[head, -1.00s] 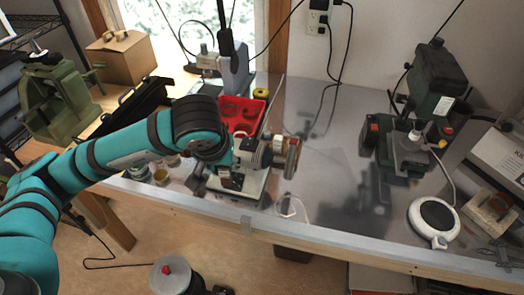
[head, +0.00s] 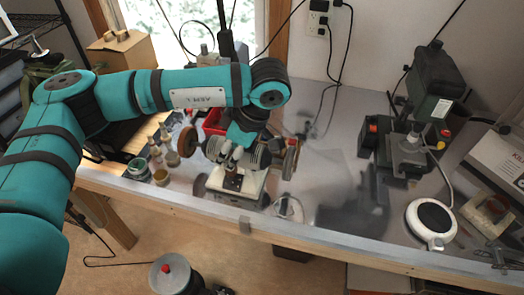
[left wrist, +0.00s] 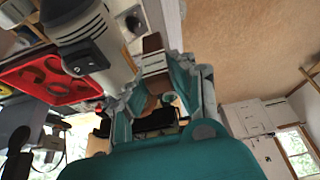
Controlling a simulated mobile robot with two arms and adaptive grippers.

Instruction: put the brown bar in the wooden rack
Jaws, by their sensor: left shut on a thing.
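The brown bar (head: 232,182) shows just below the fingertips of my left gripper (head: 234,164), over the white base of the buffing machine (head: 262,158). My left gripper is shut on the bar and points down. In the left wrist view, the brown bar (left wrist: 152,42) shows beyond the fingertips (left wrist: 156,68), with a pale block-like part beside it. Whether the bar touches the machine base is unclear. I cannot make out the wooden rack for certain; a small wooden holder (head: 487,213) lies at the far right. My right gripper is not in view.
Buffing wheels (head: 187,142) flank the gripper closely. A red tray (head: 213,121) lies behind it, and small jars (head: 137,168) stand to the left. A green machine (head: 436,80) and round white plate (head: 432,221) stand right. The bench middle is mostly clear.

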